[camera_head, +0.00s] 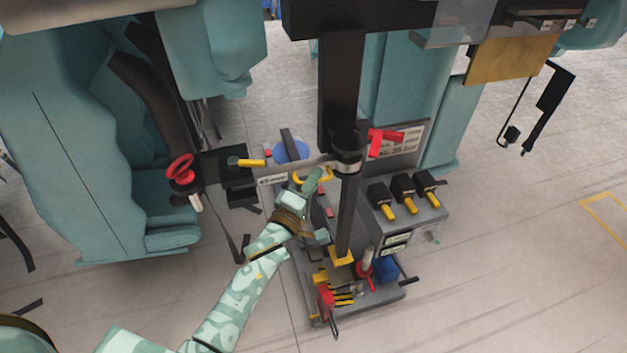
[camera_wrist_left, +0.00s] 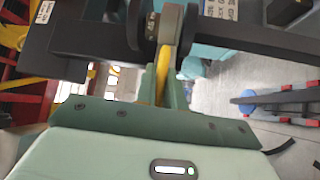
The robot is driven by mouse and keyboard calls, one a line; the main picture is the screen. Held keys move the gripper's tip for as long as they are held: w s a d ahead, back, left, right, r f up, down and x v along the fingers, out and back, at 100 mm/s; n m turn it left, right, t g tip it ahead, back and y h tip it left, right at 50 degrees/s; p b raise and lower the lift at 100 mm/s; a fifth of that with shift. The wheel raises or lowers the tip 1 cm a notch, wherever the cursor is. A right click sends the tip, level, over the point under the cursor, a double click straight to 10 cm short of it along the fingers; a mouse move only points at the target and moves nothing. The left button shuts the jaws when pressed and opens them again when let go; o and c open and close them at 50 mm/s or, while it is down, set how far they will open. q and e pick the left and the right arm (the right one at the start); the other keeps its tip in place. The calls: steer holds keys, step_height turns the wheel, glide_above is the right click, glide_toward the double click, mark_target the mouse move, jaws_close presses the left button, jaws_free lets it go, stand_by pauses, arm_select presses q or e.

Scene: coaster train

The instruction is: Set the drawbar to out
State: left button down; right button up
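My left gripper (camera_head: 309,181) is at a yellow loop handle (camera_head: 324,177) on the pale bar beside the black post. In the left wrist view, the dark green fingers of my left gripper (camera_wrist_left: 164,85) stand close together with the yellow handle (camera_wrist_left: 163,66) between them, seen nearly edge-on. They appear shut on it. A grey round fitting sits just beyond the fingertips in that view. The pale bar (camera_head: 273,180) bears a small printed label at its left end. Which part is the drawbar is not clearly marked. My right gripper is not in view.
A black post (camera_head: 348,205) rises just right of my gripper. A grey box (camera_head: 410,225) with several yellow-tipped black levers stands to its right. A red handle (camera_head: 385,139) and a red valve wheel (camera_head: 180,168) flank the bar. Open floor lies at the right.

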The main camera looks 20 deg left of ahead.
arm_select(q)
steer(key=s+m+g+h+p, duration=0.6)
steer(key=s+m+h+p, duration=0.1)
steer(key=s+h, duration=0.4)
steer(key=shift+s+a+m+g, duration=0.25)
steer(key=shift+m+g, duration=0.15)
steer(key=shift+m, duration=0.1)
stand_by(0.5)
steer(key=shift+f, duration=0.1)
steer(key=c, duration=1.8)
jaws_free()
steer(key=shift+o, duration=0.2)
